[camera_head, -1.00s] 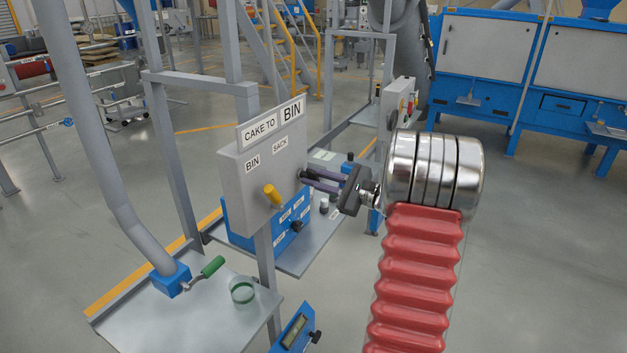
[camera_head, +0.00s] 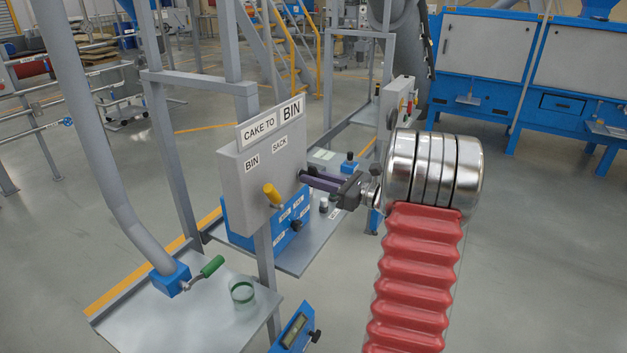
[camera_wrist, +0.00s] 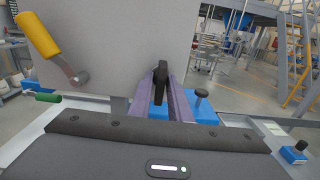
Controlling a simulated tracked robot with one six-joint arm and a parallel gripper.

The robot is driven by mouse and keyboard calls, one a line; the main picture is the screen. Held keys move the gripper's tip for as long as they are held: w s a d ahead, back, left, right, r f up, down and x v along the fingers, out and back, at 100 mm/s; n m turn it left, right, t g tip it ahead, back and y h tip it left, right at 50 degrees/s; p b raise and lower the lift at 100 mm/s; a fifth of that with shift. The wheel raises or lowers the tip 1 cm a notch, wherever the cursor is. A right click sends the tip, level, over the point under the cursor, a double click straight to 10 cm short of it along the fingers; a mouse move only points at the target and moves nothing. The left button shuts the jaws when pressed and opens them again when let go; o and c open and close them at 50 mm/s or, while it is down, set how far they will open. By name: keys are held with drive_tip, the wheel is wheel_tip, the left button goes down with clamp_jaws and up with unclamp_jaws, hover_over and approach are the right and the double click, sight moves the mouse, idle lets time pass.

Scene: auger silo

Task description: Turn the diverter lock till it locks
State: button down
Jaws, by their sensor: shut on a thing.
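The grey diverter box (camera_head: 262,165) carries a "CAKE TO BIN" sign on top and the labels "BIN" and "SACK" on its face. A yellow-handled lever (camera_head: 273,194) sticks out of its front; it shows at the upper left of the wrist view (camera_wrist: 38,35). The dark diverter lock (camera_wrist: 160,82) stands out from the box and appears upright in the wrist view. My gripper (camera_head: 305,178) is at the right part of the box, its purple fingers (camera_wrist: 165,102) shut on the lock from both sides. In the head view the fingers hide most of the lock.
Below the box are a blue unit (camera_head: 265,222) with knobs and a grey shelf (camera_head: 312,240). At lower left a tray (camera_head: 140,320) holds a green ring (camera_head: 242,291) beside a green-handled valve (camera_head: 212,267). A grey post (camera_head: 263,270) stands under the box.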

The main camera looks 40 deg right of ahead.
drive_tip(key=c, duration=1.8)
unclamp_jaws()
drive_tip(key=shift+c, duration=0.2)
drive_tip(key=v, duration=1.3)
drive_tip(key=shift+s, duration=0.35)
